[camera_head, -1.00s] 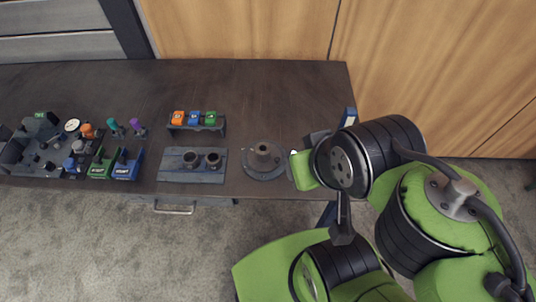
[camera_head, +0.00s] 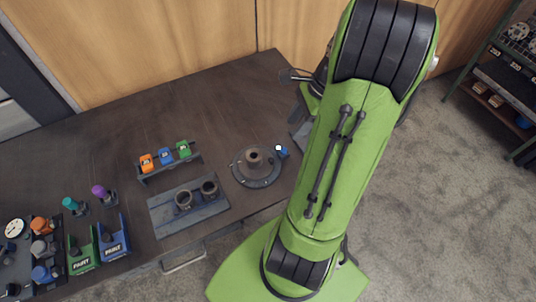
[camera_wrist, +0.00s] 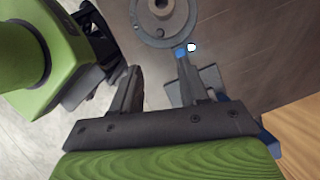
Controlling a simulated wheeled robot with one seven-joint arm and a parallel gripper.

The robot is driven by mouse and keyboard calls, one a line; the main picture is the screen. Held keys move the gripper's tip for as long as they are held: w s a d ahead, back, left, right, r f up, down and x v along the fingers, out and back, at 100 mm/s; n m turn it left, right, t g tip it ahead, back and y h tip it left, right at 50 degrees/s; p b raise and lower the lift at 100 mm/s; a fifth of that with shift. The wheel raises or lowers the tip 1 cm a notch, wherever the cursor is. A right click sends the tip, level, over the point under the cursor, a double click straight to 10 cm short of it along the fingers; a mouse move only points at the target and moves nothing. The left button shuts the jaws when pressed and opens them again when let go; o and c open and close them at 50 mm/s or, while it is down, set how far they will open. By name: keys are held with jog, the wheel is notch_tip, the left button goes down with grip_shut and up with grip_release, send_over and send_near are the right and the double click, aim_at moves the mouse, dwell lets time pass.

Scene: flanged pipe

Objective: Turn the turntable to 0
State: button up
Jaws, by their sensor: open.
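The turntable, a round grey flanged disc with a raised hub and bolt holes, sits near the table's right end in the head view (camera_head: 256,168). It also shows at the top of the wrist view (camera_wrist: 165,22), cut by the frame edge. A small blue piece (camera_wrist: 181,52) with a white round spot lies at its rim; the pair also shows in the head view (camera_head: 283,153). My gripper (camera_wrist: 157,66) is open and empty, its fingers pointing toward the disc and apart from it. The right fingertip appears close to the blue piece; contact is unclear. No turntable number is readable.
A plate with two short pipes (camera_head: 188,208) and a rack of orange, blue and green blocks (camera_head: 168,162) stand left of the turntable. The back of the table is clear. A shelf (camera_head: 515,75) stands at right.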

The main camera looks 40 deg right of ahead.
aim_at(272, 159)
jog(key=b+x, duration=0.4)
jog(key=x, duration=1)
jog(key=shift+r, duration=0.1)
jog(key=shift+c, duration=0.2)
grip_shut()
